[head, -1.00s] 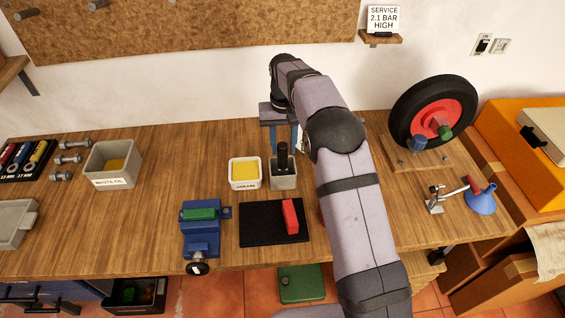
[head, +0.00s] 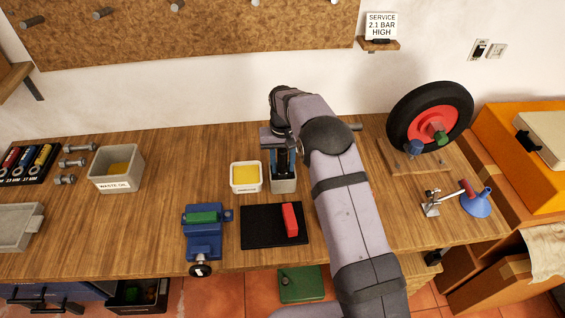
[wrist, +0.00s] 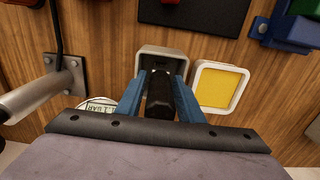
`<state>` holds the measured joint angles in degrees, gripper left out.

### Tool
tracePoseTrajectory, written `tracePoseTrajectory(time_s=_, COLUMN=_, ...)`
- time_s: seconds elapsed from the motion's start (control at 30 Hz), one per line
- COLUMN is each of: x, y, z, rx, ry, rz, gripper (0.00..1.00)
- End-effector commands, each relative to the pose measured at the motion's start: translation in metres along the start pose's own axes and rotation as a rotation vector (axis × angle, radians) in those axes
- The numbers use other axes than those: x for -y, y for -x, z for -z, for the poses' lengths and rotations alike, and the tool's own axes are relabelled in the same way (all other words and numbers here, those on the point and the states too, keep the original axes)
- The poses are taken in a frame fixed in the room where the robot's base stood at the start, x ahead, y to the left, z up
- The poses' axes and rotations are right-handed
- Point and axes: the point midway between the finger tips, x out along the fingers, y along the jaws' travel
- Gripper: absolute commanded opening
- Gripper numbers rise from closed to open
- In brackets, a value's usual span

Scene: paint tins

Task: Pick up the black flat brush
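The black flat brush (head: 283,162) stands upright in a small grey bin (head: 284,186), its black handle rising above the rim. In the wrist view the handle (wrist: 160,97) lies between the two blue fingers of my gripper (wrist: 161,76), with the grey bin (wrist: 164,52) just beyond the fingertips. In the head view my gripper (head: 283,158) is over the bin with a finger on each side of the handle. The fingers look open, straddling the handle without clearly pressing on it. The brush's lower end is hidden in the bin.
A white tub with yellow contents (head: 245,177) stands close left of the bin. In front are a black mat (head: 262,232) with a red block (head: 290,220) and a blue vise (head: 203,240). A wheel (head: 430,118) stands to the right.

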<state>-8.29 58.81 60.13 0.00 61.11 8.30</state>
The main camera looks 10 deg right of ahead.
Motion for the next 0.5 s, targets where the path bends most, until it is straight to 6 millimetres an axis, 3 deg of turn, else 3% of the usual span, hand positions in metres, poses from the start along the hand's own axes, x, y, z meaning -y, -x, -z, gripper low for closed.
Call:
tracePoseTrajectory(time_s=0.2, x=0.0, y=-0.013, z=0.0, rx=-0.001, ry=0.0, rz=0.0, gripper=0.34)
tracePoseTrajectory(time_s=0.4, x=0.0, y=-0.014, z=0.0, rx=-0.001, ry=0.0, rz=0.0, gripper=0.34)
tracePoseTrajectory(time_s=0.5, x=0.0, y=-0.014, z=0.0, rx=-0.001, ry=0.0, rz=0.0, gripper=0.1)
